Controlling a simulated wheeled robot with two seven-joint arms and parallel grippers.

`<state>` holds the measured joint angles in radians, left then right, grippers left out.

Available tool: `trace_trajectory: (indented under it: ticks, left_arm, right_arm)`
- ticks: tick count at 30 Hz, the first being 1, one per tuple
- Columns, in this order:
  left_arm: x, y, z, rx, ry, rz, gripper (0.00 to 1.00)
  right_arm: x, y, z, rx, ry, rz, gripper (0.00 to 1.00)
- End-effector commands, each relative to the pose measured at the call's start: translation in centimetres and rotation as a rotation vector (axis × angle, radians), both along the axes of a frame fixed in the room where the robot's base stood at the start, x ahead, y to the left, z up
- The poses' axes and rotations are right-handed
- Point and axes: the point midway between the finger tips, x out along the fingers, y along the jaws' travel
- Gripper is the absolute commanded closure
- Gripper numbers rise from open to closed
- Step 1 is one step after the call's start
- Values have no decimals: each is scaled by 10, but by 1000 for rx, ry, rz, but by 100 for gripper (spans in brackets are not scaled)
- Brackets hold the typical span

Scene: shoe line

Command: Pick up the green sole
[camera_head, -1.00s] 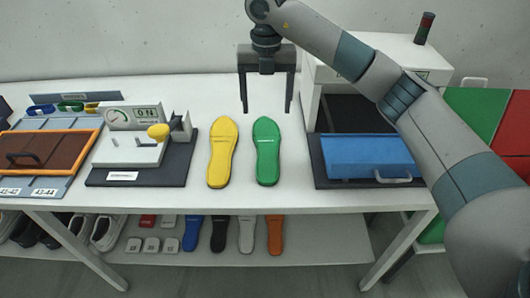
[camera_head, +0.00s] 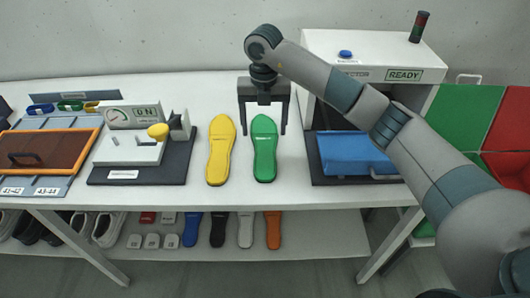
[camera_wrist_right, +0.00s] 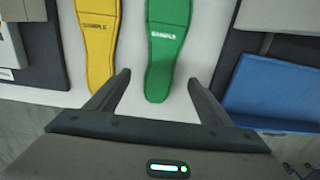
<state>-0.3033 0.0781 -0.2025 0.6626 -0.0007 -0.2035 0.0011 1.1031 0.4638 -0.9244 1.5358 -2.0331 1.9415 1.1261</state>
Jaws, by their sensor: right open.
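The green sole (camera_head: 264,152) lies flat on the white table, right of the yellow sole (camera_head: 220,152). My right gripper (camera_head: 263,132) is open and empty, pointing down with its fingers on either side of the green sole in the head view. In the right wrist view the green sole (camera_wrist_right: 167,50) is marked SAMPLE. Its narrow end lies ahead of the open fingers (camera_wrist_right: 158,88), roughly centred between them, and the fingers do not close on it. The yellow sole (camera_wrist_right: 98,40) is close to the left finger. My left gripper is out of view.
A blue tray-like piece (camera_head: 352,155) on a dark base is right of the soles, before a white machine (camera_head: 375,55) reading READY. A gauge device (camera_head: 130,150) stands on a dark mat to the left. More soles lie on the shelf (camera_head: 320,238) below.

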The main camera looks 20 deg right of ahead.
Motion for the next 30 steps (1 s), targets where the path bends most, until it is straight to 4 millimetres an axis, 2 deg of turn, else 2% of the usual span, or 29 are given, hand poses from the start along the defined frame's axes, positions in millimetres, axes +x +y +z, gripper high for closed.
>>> trace_trajectory:
  ticks: [4, 11, 23, 30]
  left_arm:
    - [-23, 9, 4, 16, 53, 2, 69]
    - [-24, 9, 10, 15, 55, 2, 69]
    - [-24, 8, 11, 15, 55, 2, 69]
    - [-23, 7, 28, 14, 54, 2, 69]
  right_arm:
    - [-1, 0, -18, 0, 2, 0, 26]
    - [0, 0, -39, -1, 0, 0, 26]
    - [-1, 0, -42, -1, 0, 0, 26]
    - [-3, -2, -60, 0, 3, -1, 26]
